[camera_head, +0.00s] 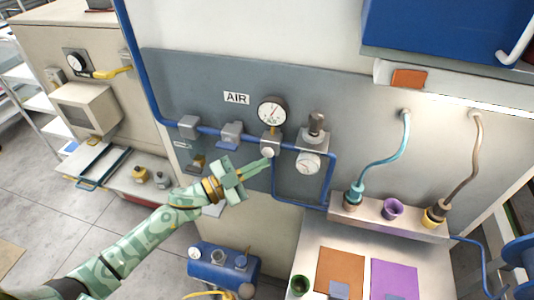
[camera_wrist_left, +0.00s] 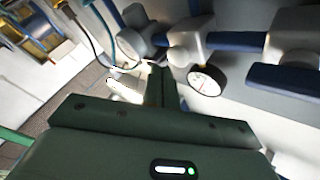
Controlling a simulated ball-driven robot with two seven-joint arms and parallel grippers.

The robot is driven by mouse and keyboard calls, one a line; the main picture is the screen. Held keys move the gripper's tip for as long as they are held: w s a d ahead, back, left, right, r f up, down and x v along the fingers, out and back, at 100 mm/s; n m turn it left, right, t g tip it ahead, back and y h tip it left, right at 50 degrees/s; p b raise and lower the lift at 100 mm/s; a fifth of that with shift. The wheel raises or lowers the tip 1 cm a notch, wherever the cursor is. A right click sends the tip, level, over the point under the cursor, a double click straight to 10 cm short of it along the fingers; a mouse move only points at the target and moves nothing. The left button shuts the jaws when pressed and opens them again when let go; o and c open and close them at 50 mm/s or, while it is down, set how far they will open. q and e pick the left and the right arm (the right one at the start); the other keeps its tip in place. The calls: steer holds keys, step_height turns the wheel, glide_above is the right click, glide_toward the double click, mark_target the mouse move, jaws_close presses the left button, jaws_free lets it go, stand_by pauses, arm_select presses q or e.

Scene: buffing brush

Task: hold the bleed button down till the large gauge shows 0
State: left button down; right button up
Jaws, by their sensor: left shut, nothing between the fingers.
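The shut fingers also show in the left wrist view (camera_wrist_left: 160,82). My right gripper is not in view.
A smaller gauge (camera_head: 310,162) and a regulator knob (camera_head: 316,123) are just right of the button. Grey valve blocks (camera_head: 232,133) sit on the pipe to the left.

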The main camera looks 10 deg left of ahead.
arm_select(q)
steer(key=shift+w, duration=0.1)
stand_by(0.6)
steer(key=shift+w, duration=0.35)
steer(key=shift+w, duration=0.5)
stand_by(0.6)
steer(key=shift+s, duration=0.15)
stand_by(3.5)
steer(key=shift+s, duration=0.8)
steer(key=shift+p, duration=0.35)
steer(key=shift+s+a+p, duration=0.1)
steer(key=shift+s+p, duration=0.85)
steer(key=shift+s, duration=1.55)
